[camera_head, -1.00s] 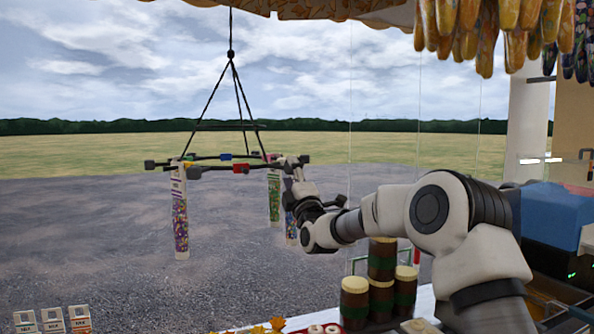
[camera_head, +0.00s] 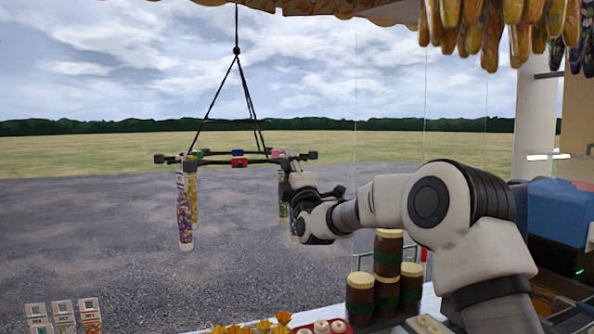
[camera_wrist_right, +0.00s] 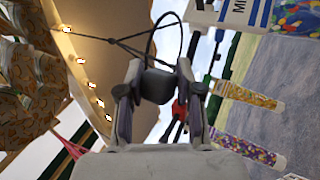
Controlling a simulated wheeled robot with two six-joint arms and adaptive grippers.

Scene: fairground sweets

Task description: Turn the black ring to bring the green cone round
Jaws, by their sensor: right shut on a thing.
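The black ring (camera_head: 215,162) hangs level from black cords outside the counter, with knobbed bar ends and small coloured blocks. Tall, patterned cones hang under it: a purple one (camera_head: 184,215) at the left, a yellow one (camera_head: 194,200) just behind it, and a green one (camera_head: 283,200) at the right, partly hidden by my gripper. My right gripper (camera_head: 289,165) is at the ring's right side. In the wrist view the right gripper (camera_wrist_right: 157,86) is shut on a black knob of the ring, with yellow (camera_wrist_right: 248,96) and purple (camera_wrist_right: 250,150) cones beyond. My left gripper is out of view.
Brown jars with cream lids (camera_head: 388,254) stand on the counter below my right arm. Small labelled packets (camera_head: 64,318) stand at the lower left. A blue box (camera_head: 556,212) is at the right. Patterned bags hang at the upper right.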

